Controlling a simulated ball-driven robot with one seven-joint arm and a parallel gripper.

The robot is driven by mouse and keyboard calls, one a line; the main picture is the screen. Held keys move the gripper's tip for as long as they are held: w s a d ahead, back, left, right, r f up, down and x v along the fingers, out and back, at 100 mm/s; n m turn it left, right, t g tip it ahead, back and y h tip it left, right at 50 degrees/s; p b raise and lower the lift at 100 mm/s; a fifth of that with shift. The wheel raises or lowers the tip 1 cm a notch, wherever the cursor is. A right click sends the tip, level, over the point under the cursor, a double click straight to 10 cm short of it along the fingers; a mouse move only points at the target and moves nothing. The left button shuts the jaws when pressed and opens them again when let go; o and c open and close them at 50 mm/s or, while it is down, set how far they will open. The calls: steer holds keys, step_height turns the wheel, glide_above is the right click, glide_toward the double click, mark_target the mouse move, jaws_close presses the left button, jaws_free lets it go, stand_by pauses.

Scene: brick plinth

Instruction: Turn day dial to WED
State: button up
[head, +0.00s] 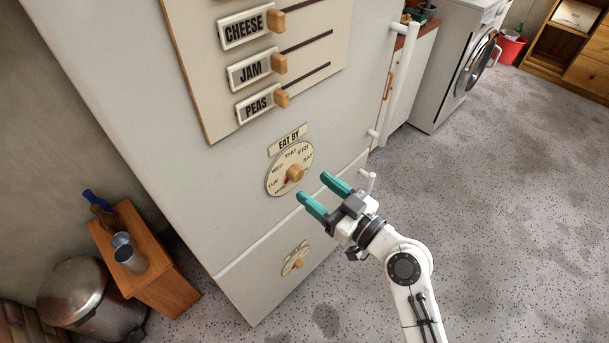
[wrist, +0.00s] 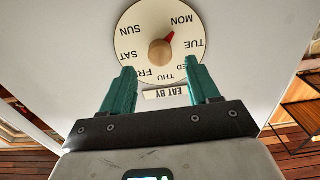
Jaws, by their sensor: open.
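The day dial (head: 275,180) is a round cream disc with day names on the white fridge front, under an "EAT BY" label (head: 288,139). Its wooden knob (head: 295,174) has a red pointer. In the wrist view the dial (wrist: 135,20) appears upside down, and the red pointer (wrist: 169,36) on its knob (wrist: 160,53) points at MON. WED is partly hidden behind a finger there. My gripper (head: 312,187) has teal fingers and is open and empty. It is just right of the dial, apart from the knob. The knob shows between and beyond the fingertips (wrist: 160,68).
A second small dial (head: 295,262) is lower on the fridge (head: 225,185). Labelled sliders for CHEESE, JAM and PEAS sit on a panel (head: 200,60) above. A long white handle (head: 400,85) stands out at the fridge's right edge. Floor to the right is clear.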

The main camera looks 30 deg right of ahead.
mark_target(299, 176)
steer(key=shift+p+x, duration=0.4)
steer(key=shift+x, duration=1.8)
steer(key=c, duration=1)
